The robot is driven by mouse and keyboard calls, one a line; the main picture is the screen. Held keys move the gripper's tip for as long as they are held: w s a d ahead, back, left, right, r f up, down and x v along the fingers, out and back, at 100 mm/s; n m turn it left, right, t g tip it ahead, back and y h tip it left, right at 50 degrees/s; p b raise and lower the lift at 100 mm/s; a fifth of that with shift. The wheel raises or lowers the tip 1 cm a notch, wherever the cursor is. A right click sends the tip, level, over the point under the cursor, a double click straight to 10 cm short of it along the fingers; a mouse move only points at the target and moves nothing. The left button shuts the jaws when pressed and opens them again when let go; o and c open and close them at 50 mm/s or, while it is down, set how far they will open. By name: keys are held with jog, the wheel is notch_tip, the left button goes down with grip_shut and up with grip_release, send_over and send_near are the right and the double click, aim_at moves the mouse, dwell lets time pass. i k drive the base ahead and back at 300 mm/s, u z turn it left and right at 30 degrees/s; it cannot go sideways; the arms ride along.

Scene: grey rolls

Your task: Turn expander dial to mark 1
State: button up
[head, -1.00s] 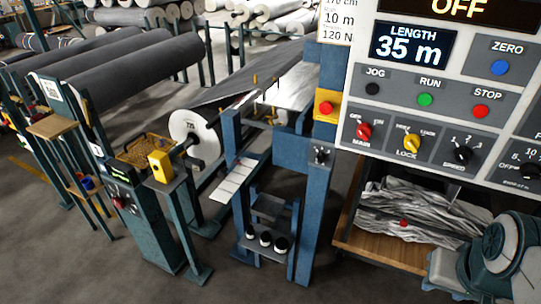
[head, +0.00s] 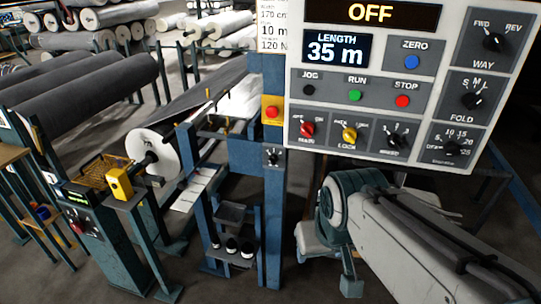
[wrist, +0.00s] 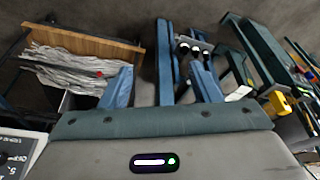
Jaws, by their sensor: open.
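A small black dial (head: 272,156) with pale marks around it is on the blue post, below a red button on a yellow box. Its lettering is too small to read. On the grey control panel (head: 445,100), another black dial (head: 452,148) at the lower right carries numbers such as 10, 15 and 20. Its label is too small to read, so I cannot tell which is the expander dial. My gripper (wrist: 162,82) is open and empty in the wrist view, its two fingers apart. The blue post (wrist: 165,55) shows beyond them. No dial is touched.
The panel's readout (head: 370,13) says OFF. A red stop button (head: 272,112) is above the post dial. A yellow box (head: 119,182) stands at left. A wooden crate (wrist: 85,38) of crumpled grey sheet is in the wrist view. Dark fabric rolls (head: 90,95) lie at left.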

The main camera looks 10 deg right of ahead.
aim_at(273, 159)
jog(key=k, duration=0.65)
jog(key=z, duration=0.7)
jog(key=i, duration=1.2)
jog(key=u, duration=0.55)
